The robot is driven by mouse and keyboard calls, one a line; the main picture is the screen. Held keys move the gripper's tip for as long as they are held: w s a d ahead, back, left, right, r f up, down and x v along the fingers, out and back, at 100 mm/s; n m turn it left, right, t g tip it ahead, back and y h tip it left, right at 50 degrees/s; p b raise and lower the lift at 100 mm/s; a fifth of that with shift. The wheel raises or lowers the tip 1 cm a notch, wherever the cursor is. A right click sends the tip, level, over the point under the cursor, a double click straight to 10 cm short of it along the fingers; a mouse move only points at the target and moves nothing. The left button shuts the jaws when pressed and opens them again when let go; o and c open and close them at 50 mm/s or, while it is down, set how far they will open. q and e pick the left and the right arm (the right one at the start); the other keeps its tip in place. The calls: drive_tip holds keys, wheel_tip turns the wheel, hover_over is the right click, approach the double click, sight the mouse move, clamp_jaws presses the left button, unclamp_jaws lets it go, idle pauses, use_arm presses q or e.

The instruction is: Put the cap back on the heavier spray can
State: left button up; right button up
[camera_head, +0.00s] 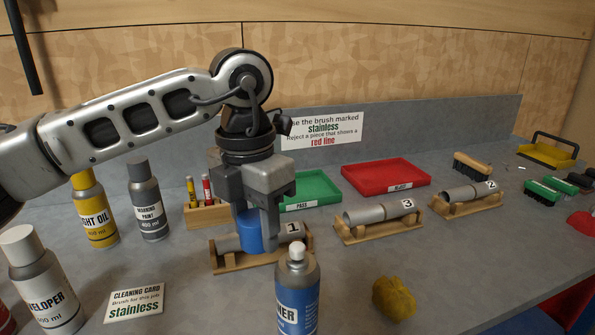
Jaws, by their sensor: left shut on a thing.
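My left gripper (257,236) points down and is shut on a blue cap (249,231). It holds the cap in front of the stand marked 1, above and slightly left of a blue spray can (297,298) lettered "NER". That can stands upright at the bottom of the view, its white nozzle bare and its base cut off. A yellow oil can (96,215), a dark grey marking paint can (149,205) and a white developer can (43,285) stand capped at left. My right gripper is not in view.
Wooden stands hold metal tubes marked 1 (232,262), 3 (378,233) and 2 (468,206). A green tray (317,185) and a red tray (390,170) lie behind. A yellow lump (394,297) lies right of the blue can; a cleaning card (134,303) lies left.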

use_arm(q)
drive_tip(key=d+r+n, duration=0.1)
drive_tip(key=r+n, duration=0.1)
drive_tip(key=n, duration=0.1)
drive_tip(key=d+r+n, duration=0.2)
drive_tip(key=n, duration=0.1)
drive_tip(key=d+r+n, duration=0.2)
drive_tip(key=n, duration=0.2)
drive_tip(key=shift+s+r+p, duration=0.3)
drive_tip(key=shift+s+p, duration=0.05)
drive_tip(key=shift+s, duration=0.05)
drive_tip(key=shift+s+d+f+n+b, duration=0.1)
drive_tip(key=shift+d+f+n+b, duration=0.2)
drive_tip(key=shift+f+n+b, duration=0.45)
drive_tip(key=shift+f+b, duration=0.7)
drive_tip(key=shift+f, duration=0.3)
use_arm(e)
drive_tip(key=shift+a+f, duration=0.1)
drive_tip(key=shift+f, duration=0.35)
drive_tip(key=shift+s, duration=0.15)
use_arm(q)
drive_tip(key=shift+f, duration=0.1)
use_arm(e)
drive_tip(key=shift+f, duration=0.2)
